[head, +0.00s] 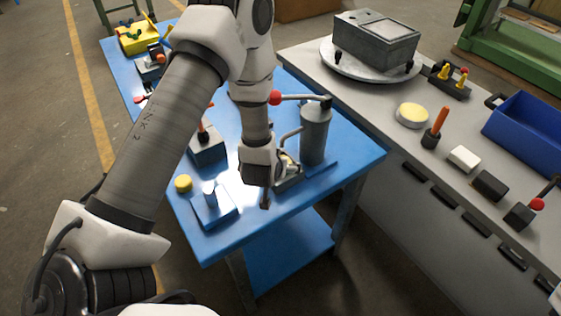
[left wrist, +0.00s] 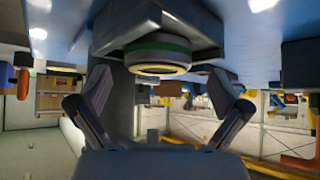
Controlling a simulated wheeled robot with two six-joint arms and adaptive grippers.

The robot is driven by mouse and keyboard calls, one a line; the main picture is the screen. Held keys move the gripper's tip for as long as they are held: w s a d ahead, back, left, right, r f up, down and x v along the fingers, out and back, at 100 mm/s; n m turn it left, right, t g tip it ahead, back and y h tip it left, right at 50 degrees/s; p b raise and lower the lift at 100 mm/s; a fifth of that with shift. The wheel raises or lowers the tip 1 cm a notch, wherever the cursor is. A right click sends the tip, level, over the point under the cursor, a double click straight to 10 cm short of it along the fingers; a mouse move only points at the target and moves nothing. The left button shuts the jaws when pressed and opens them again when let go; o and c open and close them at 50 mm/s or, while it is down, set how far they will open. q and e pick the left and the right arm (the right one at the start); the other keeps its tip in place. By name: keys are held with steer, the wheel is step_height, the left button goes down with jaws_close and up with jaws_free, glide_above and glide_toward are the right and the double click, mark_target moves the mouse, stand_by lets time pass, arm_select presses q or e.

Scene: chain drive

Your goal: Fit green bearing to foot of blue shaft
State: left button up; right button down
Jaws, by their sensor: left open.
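In the left wrist view, a round bearing with a green band and a pale ring face (left wrist: 158,55) sits at a dark block (left wrist: 190,30). My left gripper (left wrist: 160,86) is open, its two fingers spread either side of the bearing and apart from it. In the head view my left gripper (head: 264,188) points down over the blue table (head: 240,235), beside the grey press (head: 315,135). The bearing is not clear in the head view, where my gripper covers part of the press base. I cannot make out a blue shaft.
A small blue block with a silver pin (head: 210,196) and a yellow-topped piece (head: 183,183) stand left of my gripper. The press lever with its red knob (head: 275,97) reaches close to my arm. A grey counter (head: 375,115) with a blue bin (head: 530,130) lies to the right.

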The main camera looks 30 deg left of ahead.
arm_select(q)
steer(key=shift+d+x, duration=0.2)
steer(key=shift+x, duration=0.65)
steer(key=shift+s+r, duration=0.1)
steer(key=shift+r, duration=0.05)
steer(key=c, duration=0.4)
steer(key=shift+s, duration=0.15)
steer(key=c, duration=1.1)
arm_select(e)
steer(key=shift+d, duration=0.1)
